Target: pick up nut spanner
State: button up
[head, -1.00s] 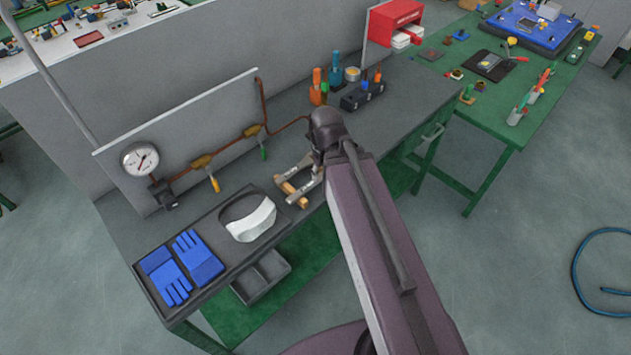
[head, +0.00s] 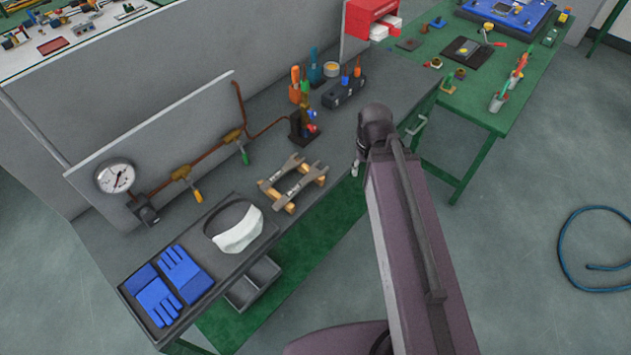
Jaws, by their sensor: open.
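Two grey spanners (head: 297,177) lie side by side across a small wooden holder (head: 290,206) on the grey workbench. I cannot tell by sight which one is the nut spanner. My arm reaches in from the lower right. My gripper (head: 357,165) hangs below the arm's dark end joint, to the right of the spanners and apart from them, near the bench's front edge. It is open, and most of it is hidden behind my arm. I see nothing held in it.
A black tray (head: 262,243) with blue gloves (head: 172,285) and a white-and-black visor (head: 236,228) is left of the holder. A gauge (head: 115,177) and copper pipe stand behind. Upright screwdrivers (head: 300,88) stand at the back. A green table (head: 475,105) is at right.

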aim_at(314, 172)
jog(key=z, duration=0.4)
jog(key=k, duration=0.9)
jog(key=u, duration=0.75)
jog(key=i, duration=0.5)
jog(key=z, duration=0.05)
